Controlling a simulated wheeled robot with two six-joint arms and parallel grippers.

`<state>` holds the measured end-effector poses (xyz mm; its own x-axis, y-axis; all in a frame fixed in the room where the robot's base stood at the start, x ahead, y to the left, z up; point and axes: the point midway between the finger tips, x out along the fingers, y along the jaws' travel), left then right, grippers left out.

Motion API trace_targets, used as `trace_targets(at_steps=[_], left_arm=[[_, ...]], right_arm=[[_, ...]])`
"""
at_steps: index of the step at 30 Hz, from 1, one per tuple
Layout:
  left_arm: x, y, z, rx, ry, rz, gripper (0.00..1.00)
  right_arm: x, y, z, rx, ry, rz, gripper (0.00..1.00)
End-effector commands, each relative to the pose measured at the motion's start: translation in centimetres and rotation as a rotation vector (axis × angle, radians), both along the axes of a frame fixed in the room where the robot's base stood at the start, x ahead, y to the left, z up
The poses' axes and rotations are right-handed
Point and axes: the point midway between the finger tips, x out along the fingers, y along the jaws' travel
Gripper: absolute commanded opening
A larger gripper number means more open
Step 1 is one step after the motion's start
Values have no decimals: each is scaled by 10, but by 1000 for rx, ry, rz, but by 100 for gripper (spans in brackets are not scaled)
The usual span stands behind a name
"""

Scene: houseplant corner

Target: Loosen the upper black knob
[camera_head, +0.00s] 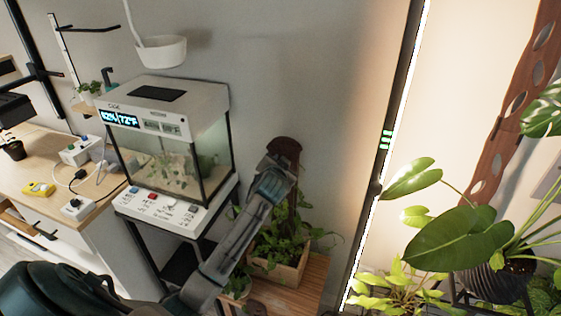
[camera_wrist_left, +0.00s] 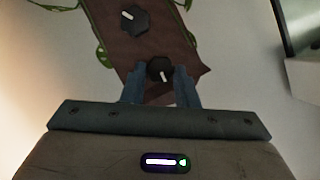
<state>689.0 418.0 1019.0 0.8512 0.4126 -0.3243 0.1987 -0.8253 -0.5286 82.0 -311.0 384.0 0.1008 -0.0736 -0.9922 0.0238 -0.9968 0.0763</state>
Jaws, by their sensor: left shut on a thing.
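A brown board (camera_head: 286,146) stands against the wall behind my left gripper (camera_head: 274,168). In the left wrist view the brown board (camera_wrist_left: 112,35) carries two black knobs with white pointer marks. My left gripper (camera_wrist_left: 160,74) is shut on one black knob (camera_wrist_left: 160,67), close to the board's end, with a finger on each side. This looks like the upper knob, since the leaves are toward the other end. The other black knob (camera_wrist_left: 135,19) is free, farther up in that view. In the head view my gripper hides the knobs. My right gripper is not in view.
A glass terrarium (camera_head: 172,150) on a stand is left of my arm. A planter box (camera_head: 285,268) with leafy plants stands below the board. A tall lit strip (camera_head: 388,150) and a large-leaved plant (camera_head: 450,238) are to the right. Bare wall lies between.

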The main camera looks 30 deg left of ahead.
Motion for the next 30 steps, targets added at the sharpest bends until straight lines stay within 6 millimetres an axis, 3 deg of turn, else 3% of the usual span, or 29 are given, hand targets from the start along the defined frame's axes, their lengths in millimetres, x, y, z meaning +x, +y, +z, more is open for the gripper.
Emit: trace_targets(at_steps=[19,20,23,30], left_arm=[[-1,1,-2,-49,-8,0,4],[-1,1,-2,-49,-8,0,31],[0,1,-1,-49,-8,0,49],[0,1,-1,-48,-10,0,49]], right_arm=[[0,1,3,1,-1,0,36],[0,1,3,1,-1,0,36],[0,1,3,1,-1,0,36],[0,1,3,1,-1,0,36]])
